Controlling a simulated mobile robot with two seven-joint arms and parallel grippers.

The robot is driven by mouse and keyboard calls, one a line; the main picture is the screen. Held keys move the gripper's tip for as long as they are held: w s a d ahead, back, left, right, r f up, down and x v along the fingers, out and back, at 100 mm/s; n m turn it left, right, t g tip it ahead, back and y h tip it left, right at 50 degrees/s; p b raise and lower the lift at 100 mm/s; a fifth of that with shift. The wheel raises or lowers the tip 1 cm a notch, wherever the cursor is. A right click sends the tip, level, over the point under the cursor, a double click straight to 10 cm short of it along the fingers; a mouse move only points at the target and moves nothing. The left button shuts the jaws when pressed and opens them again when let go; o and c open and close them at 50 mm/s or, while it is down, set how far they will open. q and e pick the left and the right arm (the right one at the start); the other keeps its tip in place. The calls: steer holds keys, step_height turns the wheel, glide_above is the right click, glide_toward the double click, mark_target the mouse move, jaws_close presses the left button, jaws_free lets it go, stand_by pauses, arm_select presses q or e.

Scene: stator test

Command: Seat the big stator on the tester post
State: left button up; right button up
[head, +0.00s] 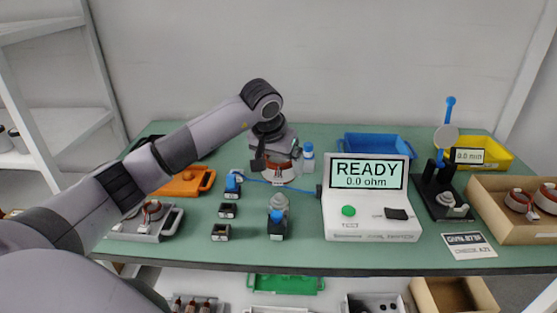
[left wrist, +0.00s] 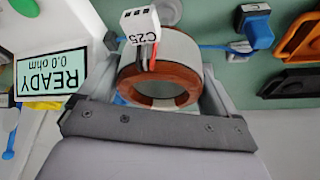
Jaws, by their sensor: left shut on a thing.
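The big stator (head: 280,175) is a copper-brown ring with a pale grey outer band. In the left wrist view the stator (left wrist: 160,80) has a white connector marked C25 (left wrist: 140,23) on wires. My left gripper (head: 275,158) is shut on the stator, its fingers (left wrist: 160,92) on either side of the ring. A grey round piece (head: 279,202), which looks like the tester post, stands in front of the stator in the head view; the stator is apart from it. The tester (head: 372,222) reads READY, 0.0 ohm. My right gripper is not in view.
A blue cable (head: 262,180) runs behind the post to a blue clip (head: 233,183). Small black blocks (head: 221,232) lie at the left front. An orange tray (head: 186,181), a grey tray (head: 150,236), a blue bin (head: 372,146) and a black gauge stand (head: 436,190) surround the area.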

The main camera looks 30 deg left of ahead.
mark_target(279, 195)
arm_select(q)
steer(key=shift+f+b, duration=1.35)
steer(key=shift+f, duration=0.35)
steer(key=shift+f+b, duration=0.3)
steer(key=shift+f, duration=0.1)
steer(key=shift+f+b, duration=1.15)
steer(key=shift+f, duration=0.55)
steer(key=shift+f, duration=0.3)
steer(key=shift+f+b, duration=0.2)
steer(key=shift+b, duration=0.1)
